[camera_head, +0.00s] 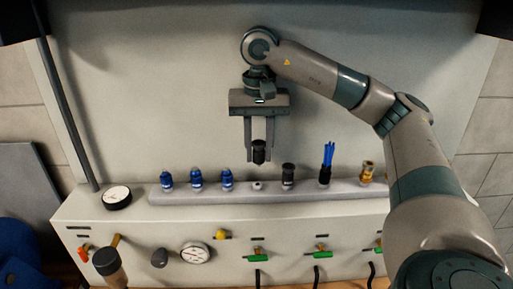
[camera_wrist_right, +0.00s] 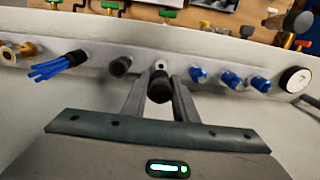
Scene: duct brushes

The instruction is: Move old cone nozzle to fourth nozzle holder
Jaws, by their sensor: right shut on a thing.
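My right gripper (camera_head: 259,159) hangs fingers down in front of the back panel, shut on a black nozzle, the old cone nozzle (camera_head: 259,149). In the right wrist view the nozzle (camera_wrist_right: 159,89) sits between the two fingertips (camera_wrist_right: 158,82). The nozzle is above and apart from the fourth nozzle holder (camera_head: 257,186), an empty pale socket in the middle of the rail (camera_head: 310,190). The empty socket also shows in the right wrist view (camera_wrist_right: 161,64), just beyond the nozzle. My left gripper is in no view.
Blue nozzles (camera_head: 196,179) stand left of the empty socket. Another black nozzle (camera_head: 288,174) stands close to its right, then a blue brush (camera_head: 326,165) and a brass fitting (camera_head: 367,172). Gauges (camera_head: 195,253) and green valves (camera_head: 257,254) are on the panel below.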

